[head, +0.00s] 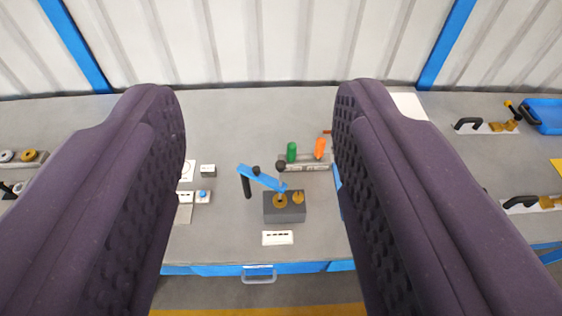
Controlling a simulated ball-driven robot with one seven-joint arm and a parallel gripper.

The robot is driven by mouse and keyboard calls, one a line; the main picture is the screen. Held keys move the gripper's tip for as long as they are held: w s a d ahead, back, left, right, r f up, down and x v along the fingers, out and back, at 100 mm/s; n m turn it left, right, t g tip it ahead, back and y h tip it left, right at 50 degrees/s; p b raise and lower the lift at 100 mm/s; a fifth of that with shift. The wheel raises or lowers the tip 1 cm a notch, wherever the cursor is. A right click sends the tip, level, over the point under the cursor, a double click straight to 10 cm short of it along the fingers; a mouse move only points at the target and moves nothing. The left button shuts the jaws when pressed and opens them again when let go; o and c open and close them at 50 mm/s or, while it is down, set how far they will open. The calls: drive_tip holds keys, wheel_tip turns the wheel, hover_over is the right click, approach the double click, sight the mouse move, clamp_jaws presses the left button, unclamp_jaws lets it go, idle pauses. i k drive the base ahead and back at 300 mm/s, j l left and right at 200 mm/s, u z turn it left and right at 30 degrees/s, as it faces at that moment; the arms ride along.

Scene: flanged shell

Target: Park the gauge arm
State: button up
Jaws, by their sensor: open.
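The fingers hide parts of the bench on both sides.
Behind the block stand a green handle (292,152) and an orange handle (320,148). A white label (277,238) lies in front. A small box with a blue button (203,197) is at left. Black-handled tools (484,126) and a blue tray (545,115) are at right. A corrugated wall (250,40) closes the back.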

sight(255, 173)
drive_tip(key=i+j, duration=0.1)
drive_tip(key=i, duration=0.45)
drive_tip(key=i+j, duration=0.1)
drive_tip(key=i, duration=0.45)
